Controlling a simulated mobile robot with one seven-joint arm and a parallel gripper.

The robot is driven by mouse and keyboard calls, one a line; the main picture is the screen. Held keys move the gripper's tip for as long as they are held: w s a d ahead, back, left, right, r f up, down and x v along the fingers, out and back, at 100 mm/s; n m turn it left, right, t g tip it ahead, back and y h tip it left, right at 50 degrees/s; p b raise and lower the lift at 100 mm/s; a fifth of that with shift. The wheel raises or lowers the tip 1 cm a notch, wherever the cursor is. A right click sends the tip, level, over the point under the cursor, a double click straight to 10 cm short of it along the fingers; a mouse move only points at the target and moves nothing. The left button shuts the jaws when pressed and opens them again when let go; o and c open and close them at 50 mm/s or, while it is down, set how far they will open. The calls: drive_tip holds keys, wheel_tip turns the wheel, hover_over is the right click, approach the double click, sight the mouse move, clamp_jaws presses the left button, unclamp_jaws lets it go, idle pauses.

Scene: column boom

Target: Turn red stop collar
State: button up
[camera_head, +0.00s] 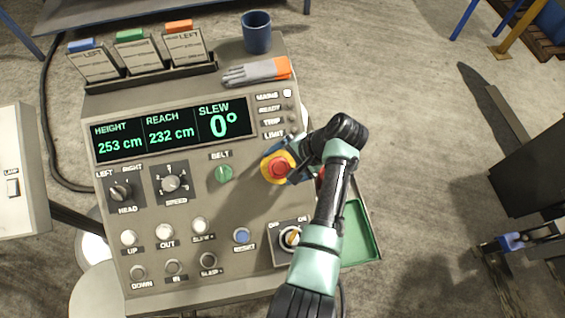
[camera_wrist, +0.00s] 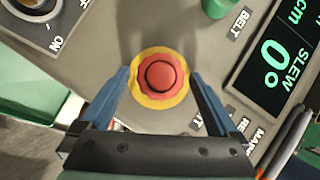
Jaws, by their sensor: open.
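The red stop collar (camera_head: 278,168) is a red button with a scalloped rim on a yellow ring, set in the sloped grey control panel. It also shows in the wrist view (camera_wrist: 160,75), near the middle. My gripper (camera_head: 287,160) is at the collar, coming from the right in the head view. In the wrist view my gripper (camera_wrist: 160,83) is open, with one blue finger on each side of the yellow ring. The fingers look close to the ring; I cannot tell whether they touch it.
The panel has a green BELT button (camera_head: 223,173), a display (camera_head: 173,132), a rotary OFF/ON switch (camera_head: 290,237) and several push buttons. Gloves (camera_head: 257,72) and a blue cup (camera_head: 257,33) sit at its top. A green tray (camera_head: 357,235) is at its right side.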

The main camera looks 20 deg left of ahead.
drive_tip(key=shift+r, duration=0.1)
drive_tip(key=b+v, duration=0.2)
drive_tip(key=v, duration=1)
drive_tip(key=shift+d+r, duration=0.25)
drive_tip(key=shift+r, duration=0.05)
drive_tip(key=w+r+n+t+h+b, duration=0.1)
drive_tip(key=w+r+t+b, duration=0.2)
drive_tip(key=w+r+t, duration=0.65)
drive_tip(key=w+d+r+n+t+h+b, duration=0.1)
drive_tip(key=w+r+t, duration=0.15)
drive_tip(key=r, duration=0.35)
drive_tip(key=w+d+r+t+b, duration=0.1)
drive_tip(key=r+t, duration=0.2)
drive_tip(key=r, duration=0.4)
drive_tip(key=s+d+r+n+t+h+b, duration=0.1)
drive_tip(key=s+d+r+t+h, duration=0.1)
drive_tip(key=s+r+t, duration=0.4)
drive_tip(key=s+d+r+n+t+h+b, duration=0.1)
drive_tip(key=s+d+r+t+h, duration=0.1)
drive_tip(key=s+r+t, duration=0.5)
drive_tip(key=s+r, duration=0.6)
drive_tip(key=r, duration=0.6)
drive_tip(key=shift+d+r+b, duration=0.35)
drive_tip(key=shift+d+b, duration=0.05)
